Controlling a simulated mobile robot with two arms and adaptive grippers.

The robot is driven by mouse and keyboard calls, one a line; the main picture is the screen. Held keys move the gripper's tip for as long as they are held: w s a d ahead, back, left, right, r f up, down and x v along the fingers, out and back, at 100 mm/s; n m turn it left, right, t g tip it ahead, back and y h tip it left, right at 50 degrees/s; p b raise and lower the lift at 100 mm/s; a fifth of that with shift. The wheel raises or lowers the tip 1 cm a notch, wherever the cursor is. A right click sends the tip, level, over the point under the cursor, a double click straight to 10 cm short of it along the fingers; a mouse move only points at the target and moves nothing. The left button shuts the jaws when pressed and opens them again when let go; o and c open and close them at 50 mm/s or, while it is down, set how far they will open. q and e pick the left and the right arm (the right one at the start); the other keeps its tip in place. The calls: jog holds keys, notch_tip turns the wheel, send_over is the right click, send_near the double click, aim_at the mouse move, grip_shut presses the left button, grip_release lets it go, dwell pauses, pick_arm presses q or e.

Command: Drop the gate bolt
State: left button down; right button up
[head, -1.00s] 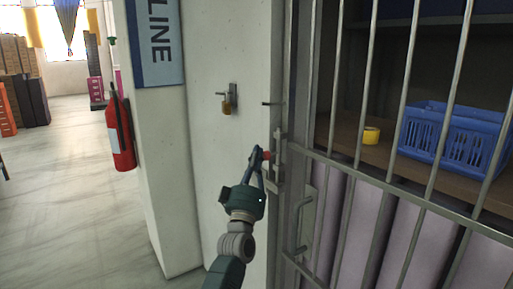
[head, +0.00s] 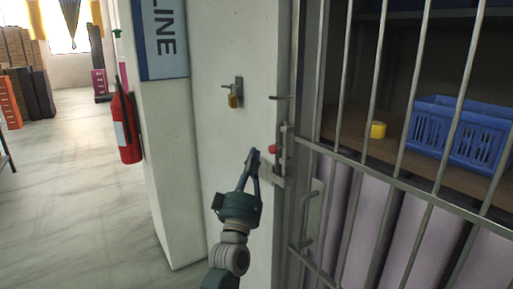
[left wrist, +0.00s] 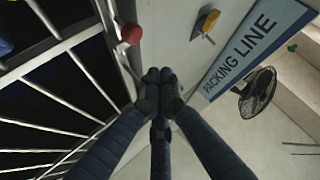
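The gate bolt (head: 281,158) is a metal fitting with a red knob (head: 272,149), at the left edge of the barred gate (head: 342,152). The red knob also shows in the left wrist view (left wrist: 131,33). My left gripper (head: 252,152) is just left of the knob in the head view, apart from it. Its fingertips meet with nothing between them, as the left wrist view (left wrist: 160,76) also shows. Whether the bolt is fully down in its socket I cannot tell. My right gripper is not in view.
A brass padlock (head: 233,100) hangs on the white wall left of the gate. A fire extinguisher (head: 126,128) stands out from the pillar. Behind the bars are a blue basket (head: 462,130) and a yellow roll (head: 378,130). Open floor lies at left.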

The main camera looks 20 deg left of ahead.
pick_arm(q)
jog(key=v, duration=0.2)
jog(key=shift+s+a+f, duration=0.1)
jog(key=shift+s+f, duration=0.05)
jog(key=shift+s, duration=0.1)
